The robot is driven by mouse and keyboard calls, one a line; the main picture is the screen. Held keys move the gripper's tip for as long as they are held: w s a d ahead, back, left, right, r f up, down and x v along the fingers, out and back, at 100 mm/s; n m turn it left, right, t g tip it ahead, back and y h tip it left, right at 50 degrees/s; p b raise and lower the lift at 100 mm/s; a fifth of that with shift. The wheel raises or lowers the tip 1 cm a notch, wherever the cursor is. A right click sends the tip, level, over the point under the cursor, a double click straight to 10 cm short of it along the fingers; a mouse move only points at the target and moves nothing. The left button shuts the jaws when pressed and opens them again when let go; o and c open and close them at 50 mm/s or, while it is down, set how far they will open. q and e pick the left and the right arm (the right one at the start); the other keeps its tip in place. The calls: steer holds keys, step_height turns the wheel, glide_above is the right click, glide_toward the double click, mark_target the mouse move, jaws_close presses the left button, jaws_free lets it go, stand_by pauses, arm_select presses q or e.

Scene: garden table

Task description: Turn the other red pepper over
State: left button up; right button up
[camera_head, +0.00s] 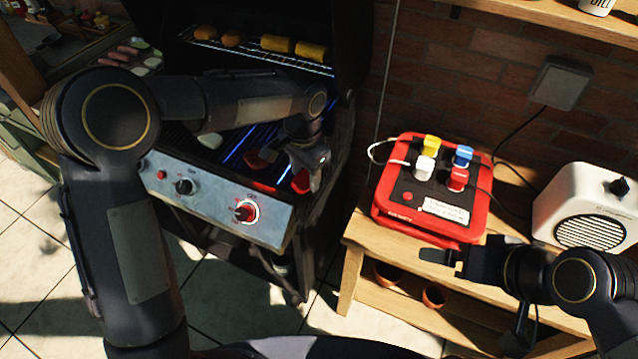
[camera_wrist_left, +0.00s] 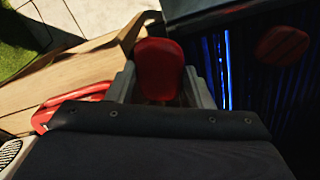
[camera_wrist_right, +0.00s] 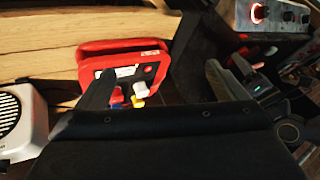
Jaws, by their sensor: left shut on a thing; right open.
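My left gripper (camera_head: 314,172) is over the right front of the grill grate (camera_head: 238,148). It is shut on a red pepper (camera_wrist_left: 158,68), which shows between its two fingers in the left wrist view; in the head view this pepper (camera_head: 300,182) is partly hidden by the gripper. I cannot tell whether it touches the grate. Another red pepper (camera_head: 262,159) lies on the grate to the left, and it also shows in the left wrist view (camera_wrist_left: 283,45). My right gripper (camera_head: 442,257) is open and empty, in front of the red box.
A red box (camera_head: 382,205) with coloured plugs stands on a wooden side table (camera_head: 365,236) right of the grill. A white speaker-like box (camera_head: 565,195) stands farther right. Yellow corn pieces (camera_head: 278,44) lie on the upper rack. The grill's front panel (camera_head: 215,199) has knobs.

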steer(key=w+f+n, duration=0.1)
steer(key=w+n, duration=0.1)
steer(key=w, duration=0.3)
steer(key=n+t+y, duration=0.3)
steer(key=n+y, duration=0.4)
steer(key=n, duration=0.2)
glide_toward(305, 181)
steer(key=shift+h, duration=0.3)
steer(key=x, duration=0.8)
steer(key=shift+w+a, duration=0.25)
steer(key=shift+a, duration=0.05)
steer(key=shift+r, duration=0.1)
